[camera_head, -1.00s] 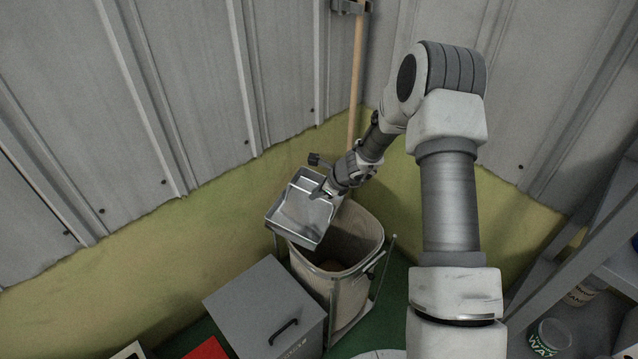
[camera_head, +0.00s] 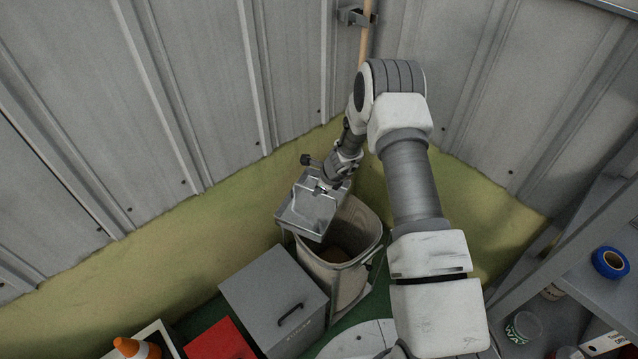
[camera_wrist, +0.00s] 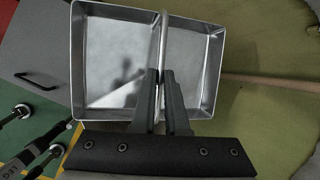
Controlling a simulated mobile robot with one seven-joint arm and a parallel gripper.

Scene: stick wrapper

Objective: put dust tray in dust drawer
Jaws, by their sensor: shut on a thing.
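The dust tray (camera_head: 309,213) is a shiny metal, open-topped tray with a divider across it. In the head view it hangs in the air over the rim of a tall beige bin. My gripper (camera_head: 325,188) is shut on the tray; in the wrist view the gripper (camera_wrist: 164,75) has its fingers on either side of the tray's divider (camera_wrist: 162,42). The tray's two compartments (camera_wrist: 115,70) look empty. A grey box (camera_head: 273,296) with a black handle stands below and to the left of the tray, closed. It also shows in the wrist view (camera_wrist: 32,55). I cannot tell whether it is the dust drawer.
The beige bin (camera_head: 345,240) stands in a metal frame under the tray. A red box (camera_head: 222,342) and an orange cone (camera_head: 130,347) are at the lower left. A grey shelf with blue tape (camera_head: 610,263) is at the right. Metal walls close the corner behind.

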